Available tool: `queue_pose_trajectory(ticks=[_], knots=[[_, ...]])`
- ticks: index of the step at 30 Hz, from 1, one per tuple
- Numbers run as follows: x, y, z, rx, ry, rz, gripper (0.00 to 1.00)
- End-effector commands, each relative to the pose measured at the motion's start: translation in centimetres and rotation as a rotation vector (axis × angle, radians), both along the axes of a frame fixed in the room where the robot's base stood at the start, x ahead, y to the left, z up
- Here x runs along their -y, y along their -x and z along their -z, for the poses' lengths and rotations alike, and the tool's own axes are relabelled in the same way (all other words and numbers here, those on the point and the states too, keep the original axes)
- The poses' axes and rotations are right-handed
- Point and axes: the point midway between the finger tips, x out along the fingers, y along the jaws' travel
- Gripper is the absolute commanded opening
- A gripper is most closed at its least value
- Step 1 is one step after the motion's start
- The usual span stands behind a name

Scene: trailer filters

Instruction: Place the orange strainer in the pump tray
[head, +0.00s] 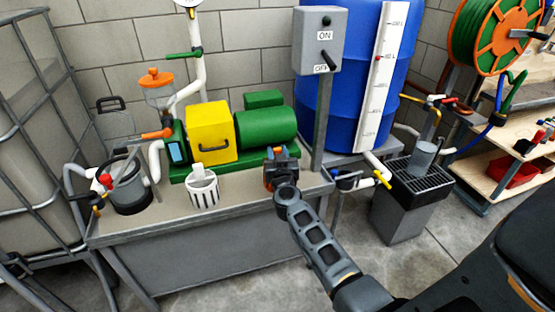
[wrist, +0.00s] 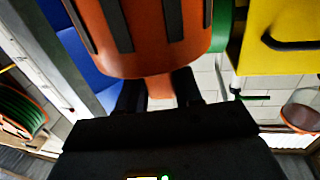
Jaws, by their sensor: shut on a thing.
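My gripper (head: 281,158) is above the right part of the pump bench, in front of the green motor. It is shut on the orange strainer. In the wrist view the strainer (wrist: 150,35) is large, orange with dark slots, and its narrow tab is between the two fingers (wrist: 158,92). In the head view my gripper hides most of the strainer, with only a bit of orange (head: 268,181) showing. The green and yellow pump (head: 267,128) stands on a grey bench (head: 255,193). I cannot make out a separate pump tray.
A white slotted basket (head: 203,190) stands on the bench in front of the pump. A dark canister (head: 128,188) is at the left. A switch box on a post (head: 318,45) rises close behind my gripper. A black grate (head: 420,180) tops a grey stand at the right.

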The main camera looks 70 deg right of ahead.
Motion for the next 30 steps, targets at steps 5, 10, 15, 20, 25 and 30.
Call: queue_pose_trajectory(ticks=[5,10,15,20,25,30], knots=[[0.02,0.0,-0.15,0.001,0.001,0.0,0.0],[0.03,0.01,0.25,0.0,0.0,0.0,0.0],[0.03,0.02,0.16,0.001,-0.001,0.001,0.5],[0.02,0.02,0.16,0.0,0.0,0.001,0.61],[0.02,0.02,0.14,0.0,0.0,0.001,0.61],[-0.66,0.4,-0.14,-0.002,-0.001,-0.001,0.61]])
